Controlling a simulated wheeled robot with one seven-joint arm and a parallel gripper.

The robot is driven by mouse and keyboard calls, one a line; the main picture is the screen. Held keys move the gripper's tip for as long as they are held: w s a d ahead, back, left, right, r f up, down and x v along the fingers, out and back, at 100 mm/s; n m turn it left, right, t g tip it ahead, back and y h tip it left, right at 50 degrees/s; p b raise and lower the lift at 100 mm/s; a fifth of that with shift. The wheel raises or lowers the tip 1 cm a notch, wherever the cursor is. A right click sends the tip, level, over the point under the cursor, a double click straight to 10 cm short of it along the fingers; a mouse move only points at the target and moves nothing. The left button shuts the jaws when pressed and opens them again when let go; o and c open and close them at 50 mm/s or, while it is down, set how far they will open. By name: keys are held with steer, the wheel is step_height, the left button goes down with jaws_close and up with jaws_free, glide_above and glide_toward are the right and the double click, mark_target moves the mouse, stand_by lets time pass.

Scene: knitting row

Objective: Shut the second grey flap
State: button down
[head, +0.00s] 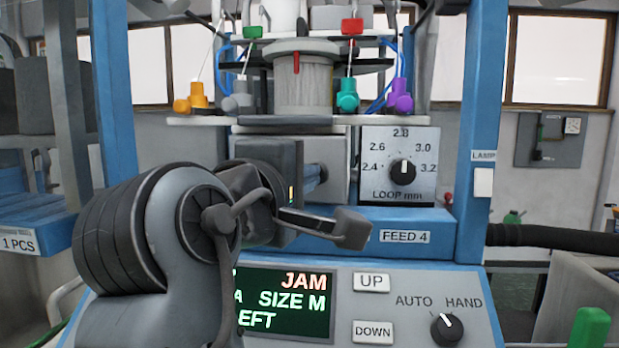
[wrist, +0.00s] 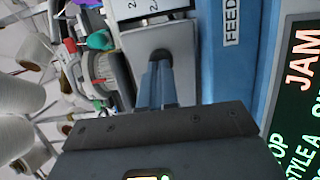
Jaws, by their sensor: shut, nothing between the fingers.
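A light grey panel (head: 336,160), which looks like a grey flap, stands upright on the machine front left of the loop dial. It also shows in the wrist view (wrist: 184,42). I see one such panel and cannot tell whether it is the second flap. My gripper (head: 322,173) is shut and empty, its fingertips in front of the panel's face. In the wrist view the fingers (wrist: 160,57) point at the panel; I cannot tell whether they touch it. My gripper body and arm hide the panel's left part in the head view.
The loop dial (head: 402,172) is right of the panel. The FEED 4 label (head: 404,236) is on the blue ledge below. The lit screen (head: 300,300) reads JAM. Yarn guides with coloured knobs, including a teal one (head: 347,95), stand above.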

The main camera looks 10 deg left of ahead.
mark_target(323, 166)
steer(key=w+p, duration=0.1)
steer(key=w+d+y+p, duration=0.1)
steer(key=p, duration=0.1)
steer(key=w+n+p, duration=0.1)
steer(key=p, duration=0.1)
steer(key=shift+w+d+y, duration=0.2)
steer(key=shift+d+y, duration=0.05)
steer(key=shift+y, duration=0.15)
steer(key=shift+d, duration=0.1)
